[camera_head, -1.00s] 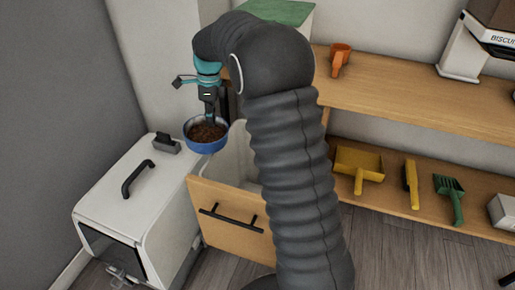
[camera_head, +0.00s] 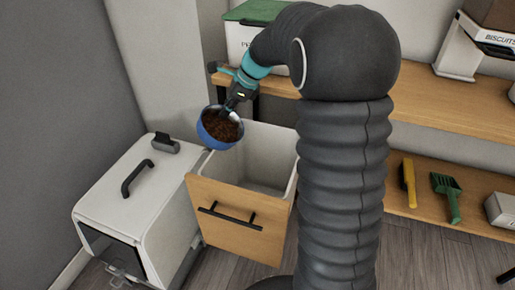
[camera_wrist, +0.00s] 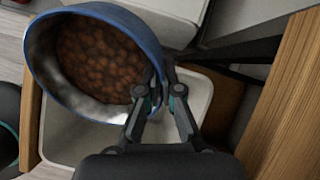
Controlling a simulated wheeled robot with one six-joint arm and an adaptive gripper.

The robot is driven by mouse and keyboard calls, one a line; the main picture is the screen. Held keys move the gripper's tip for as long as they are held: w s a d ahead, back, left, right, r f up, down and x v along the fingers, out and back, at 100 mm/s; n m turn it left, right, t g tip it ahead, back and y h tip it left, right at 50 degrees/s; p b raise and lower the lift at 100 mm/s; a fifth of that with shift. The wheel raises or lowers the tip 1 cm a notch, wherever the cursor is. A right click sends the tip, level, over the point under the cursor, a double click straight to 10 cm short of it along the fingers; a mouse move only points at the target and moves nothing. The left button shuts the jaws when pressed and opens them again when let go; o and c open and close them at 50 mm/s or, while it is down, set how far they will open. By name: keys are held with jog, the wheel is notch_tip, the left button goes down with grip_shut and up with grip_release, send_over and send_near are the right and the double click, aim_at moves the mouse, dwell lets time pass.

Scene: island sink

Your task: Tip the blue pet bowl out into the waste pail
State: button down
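The blue pet bowl (camera_head: 207,131) holds brown kibble and is tilted, its open side facing partly toward the head camera. My gripper (camera_head: 232,110) is shut on the bowl's rim. In the wrist view the bowl (camera_wrist: 125,22) fills the upper left, with the fingers (camera_wrist: 160,95) pinching its rim at the right. The waste pail (camera_head: 283,183) is a white bin inside a pulled-out wooden-fronted drawer. The bowl hangs above the pail's back left part. The pail's inside shows below the bowl in the wrist view (camera_wrist: 75,140). The kibble is still in the bowl.
A white box with a black handle (camera_head: 137,178) stands left of the drawer front (camera_head: 235,220). A wooden shelf unit (camera_head: 440,115) runs along the right, holding a yellow brush (camera_head: 408,183) and a green scoop (camera_head: 447,195). A green-lidded container (camera_head: 240,38) stands on the upper shelf.

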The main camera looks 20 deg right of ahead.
jog(key=shift+s+d+r+t+y, duration=0.3)
jog(key=shift+s+d+r+y, duration=0.1)
jog(key=shift+d, duration=0.1)
jog(key=shift+s+d+r+y, duration=0.1)
jog(key=shift+r+y, duration=0.05)
jog(key=shift+y, duration=0.15)
jog(key=shift+d+t, duration=0.1)
jog(key=shift+t, duration=0.2)
jog(key=shift+s+d+r, duration=0.1)
jog(key=shift+d+r, duration=0.05)
jog(key=shift+s+d+r+t+y, duration=0.3)
jog(key=shift+r+t+y, duration=0.25)
jog(key=shift+y, duration=0.45)
jog(key=shift+s+d+r+t+y, duration=0.3)
jog(key=shift+t+y, duration=0.1)
jog(key=shift+y, duration=0.15)
jog(key=shift+s+d+r+t+y, duration=0.2)
jog(key=shift+d+t+y, duration=0.15)
jog(key=shift+y, duration=0.2)
dwell(0.3)
jog(key=shift+s+d+r+n+t+y+b, duration=0.1)
jog(key=shift+d+r+n+t+y+b, duration=0.2)
jog(key=shift+b, duration=0.8)
